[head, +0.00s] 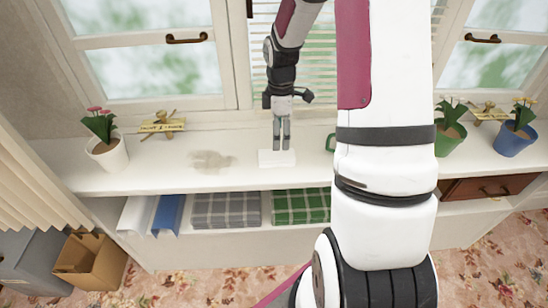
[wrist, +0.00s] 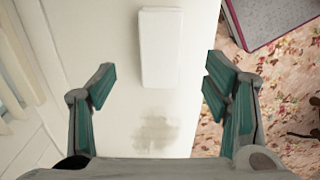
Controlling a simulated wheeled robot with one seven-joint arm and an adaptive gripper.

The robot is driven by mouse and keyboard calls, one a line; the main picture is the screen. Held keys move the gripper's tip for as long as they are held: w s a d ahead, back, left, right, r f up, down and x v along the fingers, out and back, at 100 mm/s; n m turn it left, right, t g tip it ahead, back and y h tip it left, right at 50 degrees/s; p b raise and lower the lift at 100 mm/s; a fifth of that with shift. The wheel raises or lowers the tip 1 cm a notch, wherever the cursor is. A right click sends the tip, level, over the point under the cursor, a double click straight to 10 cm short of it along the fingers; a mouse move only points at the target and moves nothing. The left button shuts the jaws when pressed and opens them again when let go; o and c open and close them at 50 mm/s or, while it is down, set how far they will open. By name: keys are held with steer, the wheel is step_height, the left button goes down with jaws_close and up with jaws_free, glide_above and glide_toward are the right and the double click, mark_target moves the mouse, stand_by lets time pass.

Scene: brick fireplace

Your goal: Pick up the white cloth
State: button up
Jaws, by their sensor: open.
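The white cloth (head: 268,158) lies on the white windowsill shelf (head: 230,182) as a flat, folded rectangular block. In the wrist view the cloth (wrist: 161,40) shows in the upper middle, long side running up the picture. My gripper (head: 282,147) points down over the cloth in the head view, and its fingers hide part of it. In the wrist view my gripper (wrist: 160,72) is open and empty, with one finger to each side of the cloth's near end. I cannot tell the exact height of the fingertips above the shelf. A grey-brown stain (head: 212,161) is left of the cloth.
A green mug (head: 331,143), partly hidden by my arm, a green pot (head: 450,138) and a blue pot (head: 514,139) stand right. Folded grey (head: 226,210) and green (head: 302,207) plaid cloths lie below.

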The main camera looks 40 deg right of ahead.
mark_target(280, 154)
step_height(280, 154, down, 9)
steer(key=shift+s, duration=0.1)
steer(key=c, duration=1.1)
